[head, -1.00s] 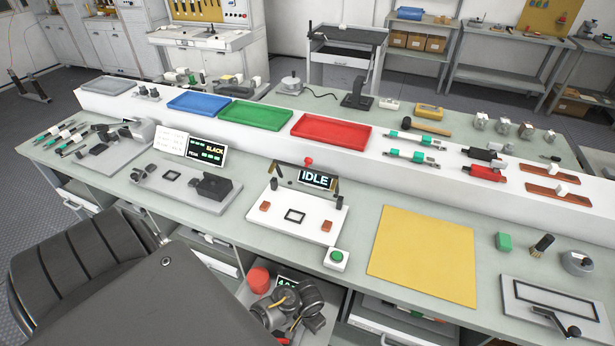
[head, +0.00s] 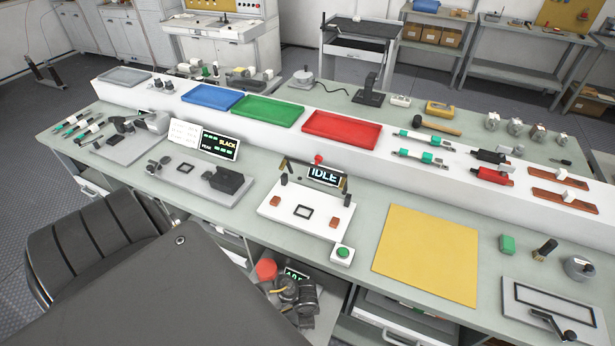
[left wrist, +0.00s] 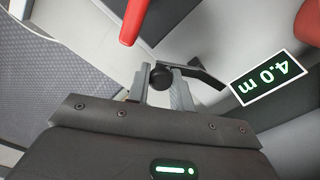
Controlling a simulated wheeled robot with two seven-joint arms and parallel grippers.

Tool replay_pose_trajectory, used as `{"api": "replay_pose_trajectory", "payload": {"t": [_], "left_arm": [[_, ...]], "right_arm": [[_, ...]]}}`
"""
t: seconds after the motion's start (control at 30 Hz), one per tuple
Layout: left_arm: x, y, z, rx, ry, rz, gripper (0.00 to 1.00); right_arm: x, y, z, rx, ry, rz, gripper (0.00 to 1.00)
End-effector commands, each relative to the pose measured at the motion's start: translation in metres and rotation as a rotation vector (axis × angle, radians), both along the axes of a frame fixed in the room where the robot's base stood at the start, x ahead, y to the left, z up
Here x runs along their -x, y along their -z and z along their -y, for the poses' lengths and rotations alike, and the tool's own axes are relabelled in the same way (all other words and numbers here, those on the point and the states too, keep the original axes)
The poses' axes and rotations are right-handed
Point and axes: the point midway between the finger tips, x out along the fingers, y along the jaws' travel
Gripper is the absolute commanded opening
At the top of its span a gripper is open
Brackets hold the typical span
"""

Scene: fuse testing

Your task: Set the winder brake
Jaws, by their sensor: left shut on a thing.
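In the left wrist view my left gripper (left wrist: 161,80) is shut on a small round black knob (left wrist: 160,75). A dark bent lever (left wrist: 206,72) shows right beside the fingers; how it joins the knob is hidden. A display (left wrist: 268,78) reading 4.0 m upside down is to the right. In the head view this display (head: 296,272) and a red rounded part (head: 266,269) show low under the bench front. Dark rounded shapes beside them hide most of the winder there, and I cannot make out the fingers. My right gripper is in neither view.
A red rod (left wrist: 133,20) hangs close above the left fingers, and another red part (left wrist: 309,22) is at the right edge. The bench edge overhangs this spot. The yellow mat (head: 427,253) on the bench is bare.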

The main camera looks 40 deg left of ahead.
Motion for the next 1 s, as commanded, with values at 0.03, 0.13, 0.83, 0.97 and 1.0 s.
{"api": "replay_pose_trajectory", "payload": {"t": [0.03, 0.13, 0.83, 0.97, 1.0], "left_arm": [[0.0009, -0.0009, -0.0018, -0.003, 0.021, 0.0, 0.0], [0.0021, -0.0007, -0.0027, -0.002, 0.053, 0.001, 0.0], [0.0041, 0.0002, -0.0031, 0.0, 0.095, 0.0, 0.35], [0.0041, 0.0001, -0.0031, 0.0, 0.094, 0.0, 0.44], [0.0041, 0.0001, -0.0031, 0.0, 0.094, 0.0, 0.44]], "right_arm": [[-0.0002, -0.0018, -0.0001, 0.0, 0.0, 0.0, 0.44], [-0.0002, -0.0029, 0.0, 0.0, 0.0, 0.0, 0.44], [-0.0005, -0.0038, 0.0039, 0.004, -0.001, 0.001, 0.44], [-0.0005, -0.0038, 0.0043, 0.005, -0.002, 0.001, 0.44], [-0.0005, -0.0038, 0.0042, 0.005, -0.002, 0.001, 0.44]]}}
